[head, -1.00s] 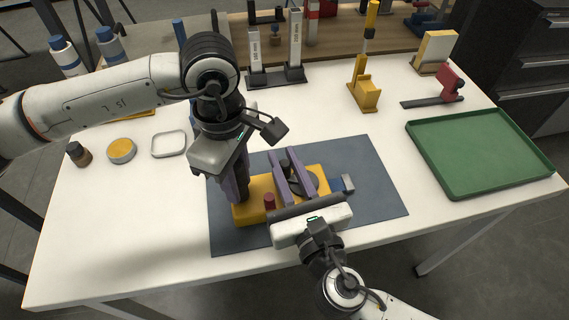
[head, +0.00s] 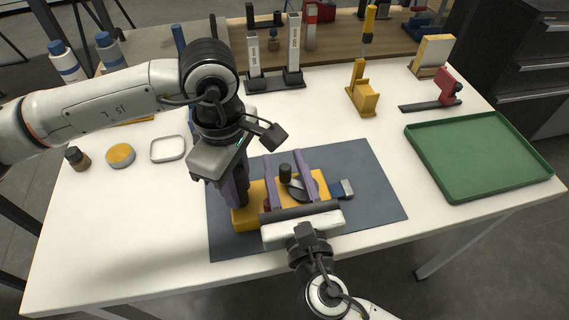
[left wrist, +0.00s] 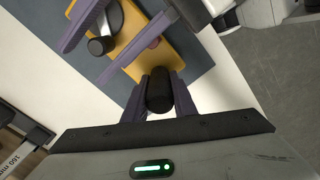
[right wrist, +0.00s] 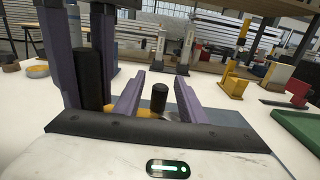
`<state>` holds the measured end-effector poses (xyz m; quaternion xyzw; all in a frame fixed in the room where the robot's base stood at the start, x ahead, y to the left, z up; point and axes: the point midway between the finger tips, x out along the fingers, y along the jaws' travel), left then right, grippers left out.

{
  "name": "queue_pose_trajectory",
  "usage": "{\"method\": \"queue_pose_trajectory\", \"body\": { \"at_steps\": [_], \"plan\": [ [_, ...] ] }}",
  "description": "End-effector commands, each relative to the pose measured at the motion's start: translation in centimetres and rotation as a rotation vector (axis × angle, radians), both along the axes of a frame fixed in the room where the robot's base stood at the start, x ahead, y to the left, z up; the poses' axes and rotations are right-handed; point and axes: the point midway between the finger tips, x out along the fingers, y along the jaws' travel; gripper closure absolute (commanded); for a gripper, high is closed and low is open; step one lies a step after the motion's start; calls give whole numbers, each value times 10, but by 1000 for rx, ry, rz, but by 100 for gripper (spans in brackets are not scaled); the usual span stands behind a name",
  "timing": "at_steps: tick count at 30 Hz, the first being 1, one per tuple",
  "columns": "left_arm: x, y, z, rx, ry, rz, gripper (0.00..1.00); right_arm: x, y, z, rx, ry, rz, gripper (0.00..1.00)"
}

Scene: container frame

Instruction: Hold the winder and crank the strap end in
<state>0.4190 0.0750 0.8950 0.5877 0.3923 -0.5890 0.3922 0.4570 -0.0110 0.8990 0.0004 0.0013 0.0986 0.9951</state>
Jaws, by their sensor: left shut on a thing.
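The winder has a yellow base (head: 246,217) on the dark mat, a dark drum and crank (head: 298,187) and a black crank knob (head: 285,172). My left gripper (head: 240,197) points down at the base's left end, shut on the winder's upright black grip (left wrist: 159,92). My right gripper (head: 283,156) reaches in from the near edge, its fingers open on either side of the knob. In the right wrist view, the knob (right wrist: 159,97) stands between the fingers with gaps visible. A red part (head: 267,205) is mostly hidden. A blue-grey end piece (head: 346,188), seemingly the strap end, lies at the winder's right.
The blue-grey mat (head: 370,190) is bare at the right. A green tray (head: 480,155) lies at the right, empty. A yellow stand (head: 364,95), a red clamp-like tool (head: 448,90) and dark gauge stands (head: 275,80) are behind. A small dish (head: 120,155) sits left.

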Motion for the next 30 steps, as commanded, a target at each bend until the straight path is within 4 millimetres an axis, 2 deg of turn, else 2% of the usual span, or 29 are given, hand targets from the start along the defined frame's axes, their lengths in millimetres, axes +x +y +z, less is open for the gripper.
{"method": "queue_pose_trajectory", "body": {
  "at_steps": [8,11,21,24,30],
  "plan": [
    [1,0,1,-1,-3,4,100,0,0,6,3,-3,-1,63],
    [1,0,1,-2,-4,4,100,0,0,19,5,-4,-1,63],
    [2,1,1,-1,-4,5,100,0,0,82,5,-3,0,63],
    [2,1,1,-1,-4,5,100,0,0,94,3,-4,-1,63],
    [2,1,1,-1,-4,5,100,0,0,101,0,-1,0,63]
  ]
}}
